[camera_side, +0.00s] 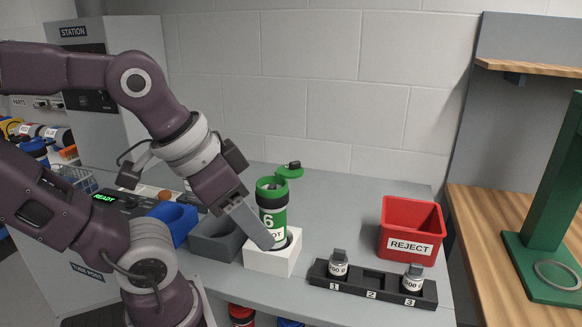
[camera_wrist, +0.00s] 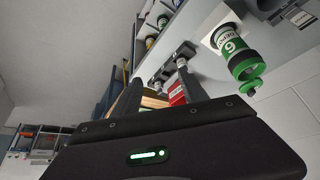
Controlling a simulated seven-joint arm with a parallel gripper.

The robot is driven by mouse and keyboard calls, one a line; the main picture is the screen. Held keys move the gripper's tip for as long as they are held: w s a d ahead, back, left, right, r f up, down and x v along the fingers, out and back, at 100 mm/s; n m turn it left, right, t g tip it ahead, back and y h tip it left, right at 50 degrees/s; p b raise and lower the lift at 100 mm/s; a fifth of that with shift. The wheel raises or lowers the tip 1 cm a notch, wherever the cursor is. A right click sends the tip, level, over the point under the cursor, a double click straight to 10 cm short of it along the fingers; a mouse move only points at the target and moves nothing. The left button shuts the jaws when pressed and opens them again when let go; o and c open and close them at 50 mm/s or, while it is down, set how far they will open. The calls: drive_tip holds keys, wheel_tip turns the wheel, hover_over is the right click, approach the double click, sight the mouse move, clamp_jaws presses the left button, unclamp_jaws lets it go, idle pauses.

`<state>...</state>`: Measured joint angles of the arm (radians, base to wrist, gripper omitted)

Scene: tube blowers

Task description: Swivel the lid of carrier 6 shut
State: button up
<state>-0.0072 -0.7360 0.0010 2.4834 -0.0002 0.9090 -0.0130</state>
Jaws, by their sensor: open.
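Carrier 6 (camera_side: 272,211) is a green tube with a black band and a white "6". It stands upright in a white block (camera_side: 272,258). Its green lid (camera_side: 289,171), with a dark knob, is swung out to the right of the tube's top, so the mouth is uncovered. My gripper (camera_side: 262,240) points down beside the carrier's left side, its tips low near the white block. In the wrist view the carrier (camera_wrist: 232,45) and its lid (camera_wrist: 250,82) lie right of my two fingers (camera_wrist: 160,95), which are apart with nothing between them. Whether a finger touches the carrier is unclear.
A grey block (camera_side: 213,240) and a blue block (camera_side: 172,222) stand left of the white one. A red REJECT bin (camera_side: 410,228) stands at right. Bench behind the carrier is clear.

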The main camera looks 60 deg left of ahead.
drive_tip(key=w+a+r+n+g, duration=0.1)
drive_tip(key=w+a+r+n, duration=0.3)
drive_tip(key=w, duration=0.3)
drive_tip(key=n+g, duration=0.5)
drive_tip(key=n, duration=0.8)
hover_over(296, 162)
wheel_tip(296, 162, down, 7)
drive_tip(key=shift+s+r, duration=0.1)
drive_tip(key=shift+f, duration=0.5)
clamp_jaws()
